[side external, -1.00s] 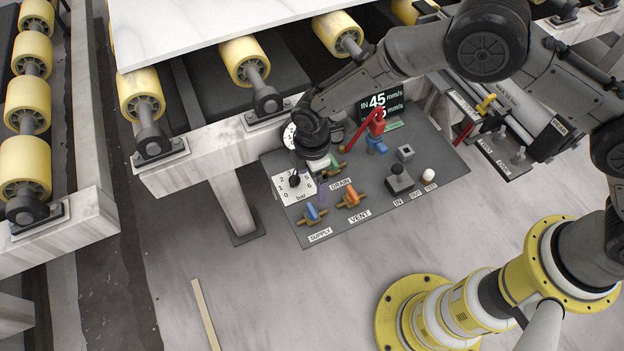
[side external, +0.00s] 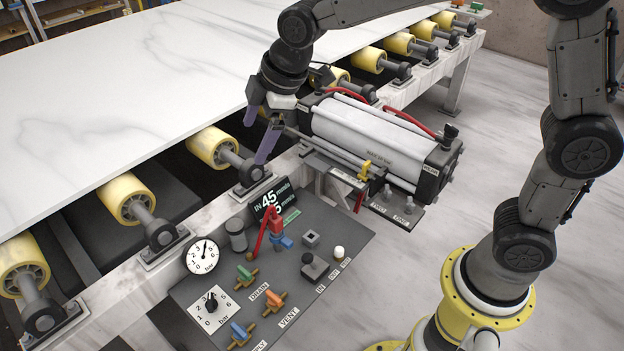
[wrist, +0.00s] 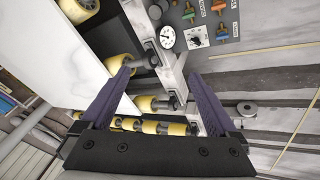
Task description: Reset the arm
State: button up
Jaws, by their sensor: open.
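My gripper (side external: 256,141) is open, its two purple fingers spread and pointing down, with nothing between them. In the side external view it hangs above the roller frame, between the stone slab (side external: 150,80) and the pneumatic cylinder (side external: 365,138), clear of the control panel. The wrist view shows the open fingers (wrist: 155,75) with rollers and the frame beyond them. The panel (side external: 195,285) carries a round gauge (side external: 203,255), a square bar dial (side external: 214,307), a red-handled valve (side external: 277,232), and blue, orange and green valve handles.
Yellow rollers (side external: 126,198) line the frame below the slab. The cylinder has red hoses and a small bracket with a yellow fitting (side external: 364,170). A small display (side external: 272,202) stands at the panel's back edge. Open pale floor (side external: 490,130) lies right of the cylinder.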

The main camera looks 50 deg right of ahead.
jog(key=s+d+r+m+t, duration=0.2)
jog(key=s+d+r+m, duration=0.2)
jog(key=s+d+r, duration=0.45)
jog(key=s+d+f+m, duration=0.2)
jog(key=s+f+m, duration=0.1)
jog(key=s, duration=0.6)
jog(key=s+d+f+m+g+h, duration=0.1)
jog(key=s+d+f+m, duration=0.2)
jog(key=s, duration=0.7)
jog(key=f+m, duration=0.1)
jog(key=m, duration=0.1)
jog(key=shift+s+m, duration=0.15)
jog(key=shift+m, duration=0.15)
jog(key=shift+d, duration=0.1)
